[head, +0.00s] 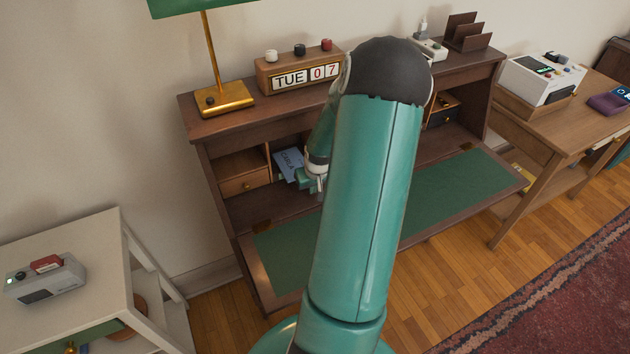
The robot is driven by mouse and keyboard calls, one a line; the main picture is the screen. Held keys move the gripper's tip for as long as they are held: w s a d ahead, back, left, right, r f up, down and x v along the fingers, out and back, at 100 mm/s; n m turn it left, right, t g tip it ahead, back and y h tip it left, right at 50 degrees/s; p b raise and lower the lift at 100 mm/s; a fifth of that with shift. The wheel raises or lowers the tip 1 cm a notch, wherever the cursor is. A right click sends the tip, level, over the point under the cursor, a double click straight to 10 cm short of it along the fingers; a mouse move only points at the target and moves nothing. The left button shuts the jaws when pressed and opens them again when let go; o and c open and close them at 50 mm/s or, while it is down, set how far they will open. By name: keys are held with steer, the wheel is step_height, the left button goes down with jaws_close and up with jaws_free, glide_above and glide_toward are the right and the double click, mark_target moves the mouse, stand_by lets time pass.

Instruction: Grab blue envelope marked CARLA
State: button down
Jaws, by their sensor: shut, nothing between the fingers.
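A blue envelope marked CARLA (287,161) stands tilted in a cubby of the wooden secretary desk (222,151), to the right of a small drawer. Its right part is hidden behind my gripper. My gripper (319,188) is shut and empty, just right of the envelope in front of the cubbies. I cannot tell whether it touches the envelope. My own teal arm hides the middle of the desk and much of the cubby row.
The desk's fold-down green writing surface (463,187) is open and clear. A brass lamp (224,98) and a TUE 07 calendar block (300,72) stand on top. A white side table (92,260) is at left, a wooden table (545,128) at right.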

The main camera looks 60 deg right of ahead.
mark_target(292, 164)
steer(key=shift+w+d+r, duration=0.1)
steer(key=shift+w+d, duration=0.4)
steer(key=shift+w, duration=0.2)
steer(key=shift+w+d+r, duration=0.1)
steer(key=shift+w+d, duration=0.4)
steer(key=shift+w, duration=0.2)
steer(key=shift+w+d, duration=0.5)
steer(key=shift+w, duration=0.25)
